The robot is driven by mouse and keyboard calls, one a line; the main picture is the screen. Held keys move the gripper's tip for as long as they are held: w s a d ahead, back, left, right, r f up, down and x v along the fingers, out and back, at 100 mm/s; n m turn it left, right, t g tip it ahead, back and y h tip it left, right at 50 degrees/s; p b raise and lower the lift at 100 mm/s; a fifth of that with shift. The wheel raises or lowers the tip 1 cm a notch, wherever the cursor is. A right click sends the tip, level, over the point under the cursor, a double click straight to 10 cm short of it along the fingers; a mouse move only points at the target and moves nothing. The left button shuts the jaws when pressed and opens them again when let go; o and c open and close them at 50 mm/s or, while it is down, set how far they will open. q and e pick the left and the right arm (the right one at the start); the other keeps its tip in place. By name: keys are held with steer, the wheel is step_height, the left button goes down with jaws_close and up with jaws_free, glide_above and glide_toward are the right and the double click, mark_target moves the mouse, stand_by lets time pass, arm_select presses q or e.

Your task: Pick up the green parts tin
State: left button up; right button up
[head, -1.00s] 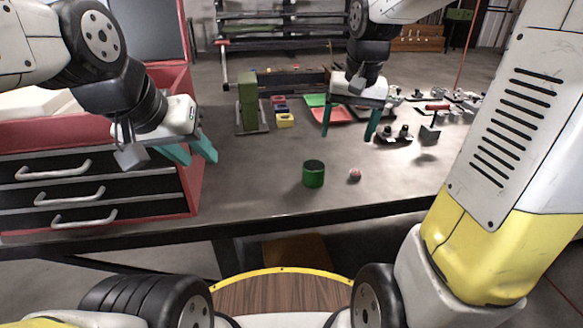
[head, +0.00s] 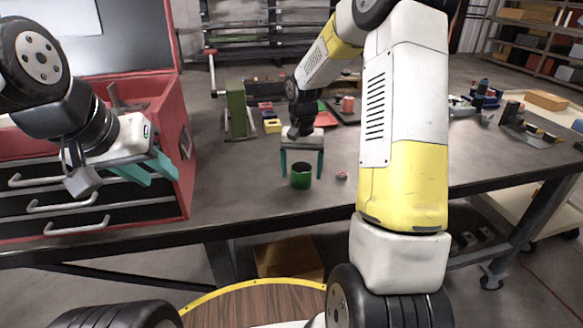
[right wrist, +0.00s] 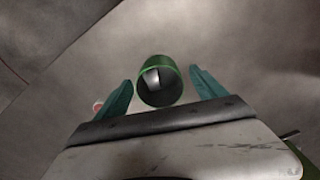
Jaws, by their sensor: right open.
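The green parts tin (head: 301,178) stands upright on the grey workbench near its front edge. It is an open-topped cylinder, and the right wrist view shows the tin (right wrist: 158,70) from above with a dark inside. My right gripper (head: 302,172) is open above and around the tin, one teal finger on each side. In the right wrist view the tin lies between and slightly beyond the fingers of the gripper (right wrist: 160,88), with gaps on both sides. My left gripper (head: 168,172) is away at the left, over the red drawer cabinet; its teal fingers look apart.
A small red round part (head: 341,175) sits just right of the tin. The red drawer cabinet (head: 184,150) is at the left. Bench front is mostly clear.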

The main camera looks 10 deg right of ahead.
steer(key=shift+f, duration=0.65)
steer(key=c, duration=1.5)
steer(key=shift+r, duration=0.1)
